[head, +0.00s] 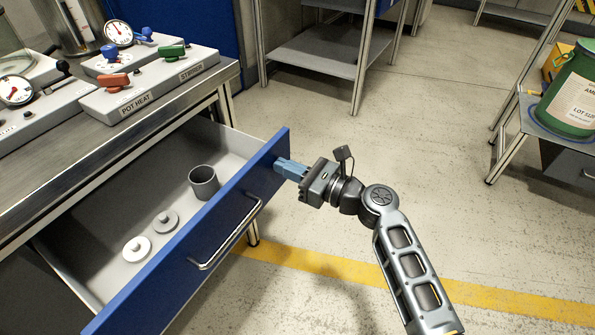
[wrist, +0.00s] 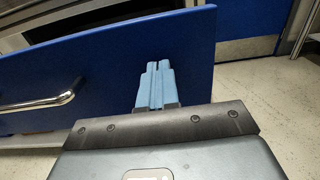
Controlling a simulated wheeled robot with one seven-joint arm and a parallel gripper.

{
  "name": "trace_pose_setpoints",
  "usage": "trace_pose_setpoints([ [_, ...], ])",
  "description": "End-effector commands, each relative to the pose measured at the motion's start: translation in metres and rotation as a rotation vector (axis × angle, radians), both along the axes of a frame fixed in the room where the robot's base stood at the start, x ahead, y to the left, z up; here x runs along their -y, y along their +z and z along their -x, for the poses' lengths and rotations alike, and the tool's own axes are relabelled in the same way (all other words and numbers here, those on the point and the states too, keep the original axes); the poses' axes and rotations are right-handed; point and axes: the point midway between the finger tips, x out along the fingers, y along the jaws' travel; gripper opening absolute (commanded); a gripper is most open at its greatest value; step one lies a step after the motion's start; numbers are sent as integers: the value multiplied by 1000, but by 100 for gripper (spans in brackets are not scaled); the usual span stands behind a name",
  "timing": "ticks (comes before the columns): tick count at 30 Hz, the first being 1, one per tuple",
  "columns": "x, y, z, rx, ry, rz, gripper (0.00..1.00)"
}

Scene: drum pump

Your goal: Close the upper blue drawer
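The upper blue drawer (head: 184,247) stands pulled out from under the metal bench at the left of the head view. Its blue front fills the left and middle of the wrist view (wrist: 100,70). A metal bar handle (head: 226,236) runs along the front and also shows in the wrist view (wrist: 45,100). My gripper (head: 280,166) is at the far end of the front, on its outer side, away from the handle. Its blue fingers (wrist: 158,75) are together with nothing visible between them, pointing at the front. I cannot tell whether the fingertips touch it.
Inside the drawer are a grey cup (head: 203,182) and two knobbed discs (head: 136,248). The bench top carries control boxes (head: 150,84) with valves and gauges. A green drum (head: 572,95) stands on a stand at the right. The floor between is clear.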

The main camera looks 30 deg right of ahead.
Motion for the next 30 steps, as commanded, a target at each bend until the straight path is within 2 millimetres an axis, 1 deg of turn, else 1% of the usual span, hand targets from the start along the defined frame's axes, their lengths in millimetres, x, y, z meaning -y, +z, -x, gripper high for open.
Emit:
trace_pose_setpoints([
  [1, -8, 1, -10, 2, 5, 0, 0],
  [5, -27, 1, -37, 3, 6, -1, 0],
  [12, -65, -1, -93, 4, 4, 0, 0],
  [18, -94, -2, -137, 4, 5, -1, 0],
  [24, -117, -3, -171, 2, 3, 0, 0],
  [30, -132, -2, -193, 2, 3, 0, 0],
])
